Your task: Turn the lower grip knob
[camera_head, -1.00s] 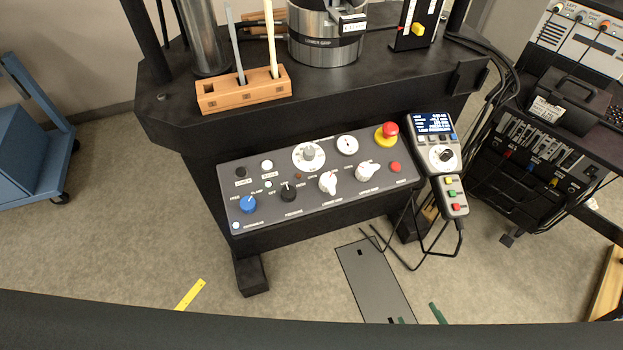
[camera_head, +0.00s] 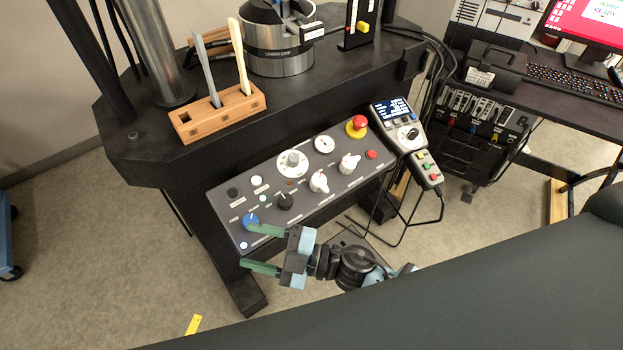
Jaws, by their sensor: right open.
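The lower grip knob (camera_head: 319,181) is a white knob on the sloped grey control panel (camera_head: 228,207), in the lower row between a black knob (camera_head: 285,201) and a second white knob (camera_head: 349,163). My right gripper (camera_head: 247,246) is in front of the panel's lower left edge. Its two green fingers are spread apart and point left, with nothing between them. The upper finger overlaps the lower part of the blue knob (camera_head: 250,220); I cannot tell whether they touch. The gripper is apart from the lower grip knob. My left gripper is not in view.
A red emergency button (camera_head: 359,122) and a handheld controller (camera_head: 408,132) sit at the panel's right. Cables hang below them. A wooden block (camera_head: 221,116) with two upright tools and a metal lower grip cylinder (camera_head: 277,62) stand on the black bench above.

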